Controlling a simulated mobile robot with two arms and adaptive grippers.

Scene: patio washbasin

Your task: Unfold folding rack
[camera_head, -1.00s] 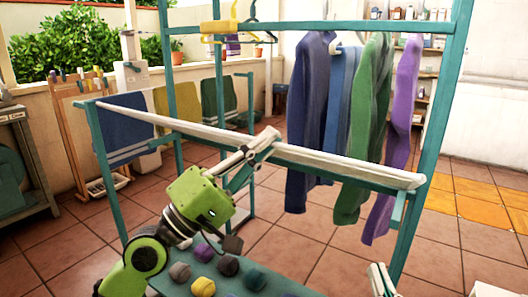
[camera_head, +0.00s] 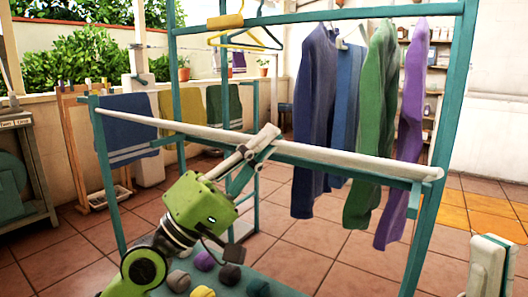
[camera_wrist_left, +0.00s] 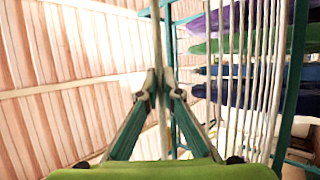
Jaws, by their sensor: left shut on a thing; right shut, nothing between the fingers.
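The folding rack's long white front bar (camera_head: 350,157) crosses the middle of the head view, sloping down to the right between teal uprights. My left gripper (camera_head: 258,147) is shut on this bar near its middle. In the left wrist view its two fingers (camera_wrist_left: 160,85) close around a pale bar. Several parallel white rods (camera_wrist_left: 250,85) show beside it there.
Several garments (camera_head: 365,115) hang behind the bar, and hangers (camera_head: 240,35) hang from the top rail. Small towels (camera_head: 127,125) hang at the back left. A teal shelf (camera_head: 280,285) with several coloured bundles (camera_head: 230,276) lies below my left arm. Tiled floor is open at right.

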